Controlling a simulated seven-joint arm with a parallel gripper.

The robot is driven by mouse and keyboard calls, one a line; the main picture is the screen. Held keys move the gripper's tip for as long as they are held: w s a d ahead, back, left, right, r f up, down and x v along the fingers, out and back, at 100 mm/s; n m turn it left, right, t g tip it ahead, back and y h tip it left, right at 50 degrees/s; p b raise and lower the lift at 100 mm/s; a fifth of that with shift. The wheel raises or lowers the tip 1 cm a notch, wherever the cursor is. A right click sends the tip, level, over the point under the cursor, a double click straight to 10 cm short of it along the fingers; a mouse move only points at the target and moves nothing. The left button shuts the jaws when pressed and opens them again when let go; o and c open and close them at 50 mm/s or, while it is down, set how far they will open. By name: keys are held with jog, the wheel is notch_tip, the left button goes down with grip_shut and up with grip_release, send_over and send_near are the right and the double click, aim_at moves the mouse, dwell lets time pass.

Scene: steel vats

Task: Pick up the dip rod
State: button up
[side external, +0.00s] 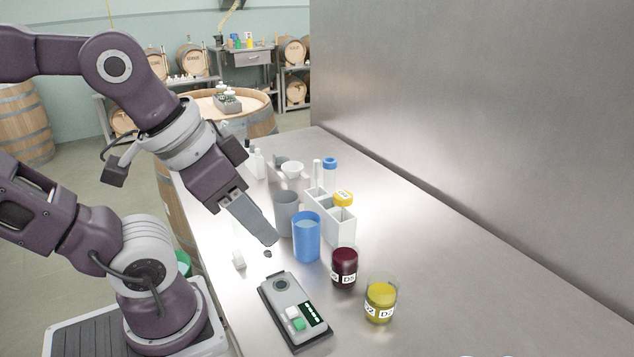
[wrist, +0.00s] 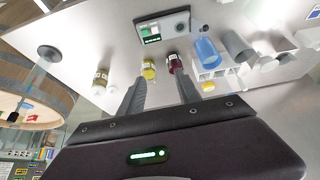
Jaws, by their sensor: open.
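I cannot clearly make out a dip rod in either view. My gripper (side external: 270,244) points down over the steel bench, beside the blue cup (side external: 306,238). In the wrist view the two fingers of my gripper (wrist: 158,80) are apart, and I see nothing held between them.
A grey meter (side external: 292,309) lies in front. A dark red jar (side external: 344,267) and a yellow jar (side external: 380,302) stand to its right. A grey cup (side external: 285,213) and a white rack (side external: 341,226) stand behind. A steel wall (side external: 480,110) bounds the bench; its front right is mostly clear.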

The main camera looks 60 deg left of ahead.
jog(key=w+a+r+n+g, duration=0.1)
jog(key=w+a+r+n, duration=0.25)
jog(key=w, duration=0.35)
jog(key=n+g, duration=0.5)
jog(key=n, duration=0.9)
send_over(316, 160)
jog(key=f, duration=0.6)
jog(key=shift+w+d, duration=0.2)
jog(key=shift+d, duration=0.05)
jog(key=shift+n, duration=0.25)
jog(key=f, duration=0.6)
jog(key=shift+s+a+f, duration=0.2)
jog(key=shift+f, duration=0.5)
grip_shut()
